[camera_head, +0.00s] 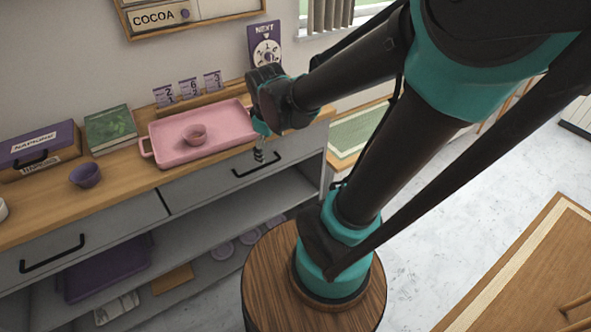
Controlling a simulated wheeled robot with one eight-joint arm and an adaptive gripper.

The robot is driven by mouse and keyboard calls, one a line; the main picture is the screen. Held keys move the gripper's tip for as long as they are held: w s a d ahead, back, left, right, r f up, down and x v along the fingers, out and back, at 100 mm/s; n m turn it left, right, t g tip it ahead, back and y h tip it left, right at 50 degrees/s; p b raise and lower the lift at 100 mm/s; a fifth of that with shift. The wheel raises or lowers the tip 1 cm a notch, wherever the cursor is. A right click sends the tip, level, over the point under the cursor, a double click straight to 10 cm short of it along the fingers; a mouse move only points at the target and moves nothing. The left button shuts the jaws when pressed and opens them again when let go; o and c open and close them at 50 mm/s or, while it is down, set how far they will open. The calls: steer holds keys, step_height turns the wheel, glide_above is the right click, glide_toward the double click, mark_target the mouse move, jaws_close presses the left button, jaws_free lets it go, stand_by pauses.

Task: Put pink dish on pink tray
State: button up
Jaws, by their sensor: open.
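A small pink dish (194,135) sits upright on the pink tray (222,121), left of the tray's middle. The tray lies flat on the wooden counter top and has a handle at its left end. My arm hides the tray's right end.
A purple bowl (86,175) stands on the counter at the left. A napkin box (40,150) and a green book (110,129) stand behind it. Numbered cards (188,88) stand behind the tray. Drawer handles (257,165) stick out below the counter.

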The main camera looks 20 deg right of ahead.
steer(key=s+d+f+m, duration=0.5)
steer(key=s+m, duration=0.2)
steer(key=m, duration=0.2)
steer(key=shift+d+f+t, duration=0.25)
steer(key=shift+d+t, duration=0.15)
